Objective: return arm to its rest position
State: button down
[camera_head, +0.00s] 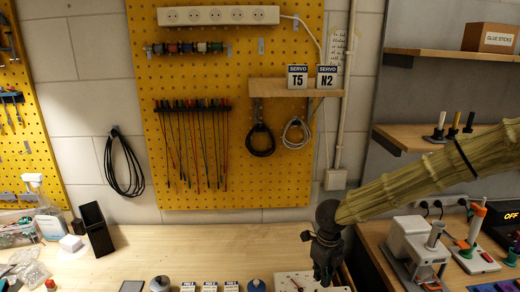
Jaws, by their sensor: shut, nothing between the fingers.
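My arm reaches in from the right edge in a yellowish ribbed sleeve (430,175). My gripper (325,278) is at its end, dark and pointing down. It is shut and empty, above the front right part of the wooden bench (190,250). Behind it is the yellow pegboard (280,185). It overlaps part of a white board (292,282) at the bottom edge; whether they touch cannot be told.
Several small labelled items (209,287) stand along the bench front. A black stand (95,229) and clutter are at the left. A grey and white device (418,247) and an orange-topped tool (476,240) are at the right, under wall shelves (410,137). The bench's middle is clear.

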jog(key=shift+f+b, duration=1.95)
jog(key=shift+f, duration=0.25)
